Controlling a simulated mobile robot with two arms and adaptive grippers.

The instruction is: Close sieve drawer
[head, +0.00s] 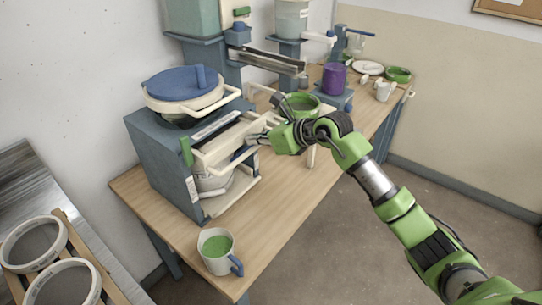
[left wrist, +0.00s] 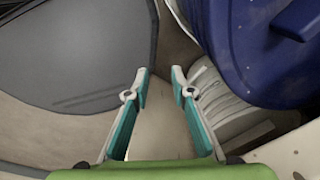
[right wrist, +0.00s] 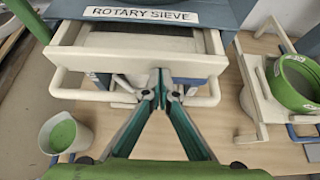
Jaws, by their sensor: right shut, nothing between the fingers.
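The rotary sieve (head: 160,150) is a blue-grey cabinet at the back left of the table, with a blue-lidded pan on top. Its cream sieve drawer (head: 215,150) sticks out of the front; its frame and bar handle (right wrist: 75,94) show in the right wrist view. My right gripper (head: 257,139) is shut and empty, its fingertips (right wrist: 163,78) at the drawer's front. I cannot tell whether they touch it. My left gripper (left wrist: 161,72) is open and empty, seen only in the left wrist view, away from the drawer.
A mug of green glaze (head: 216,250) stands at the table's front corner. A green bowl (head: 300,104) stands on a cream frame right of the sieve, close to my right wrist. A purple container (head: 334,78) is farther back. The front right tabletop is clear.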

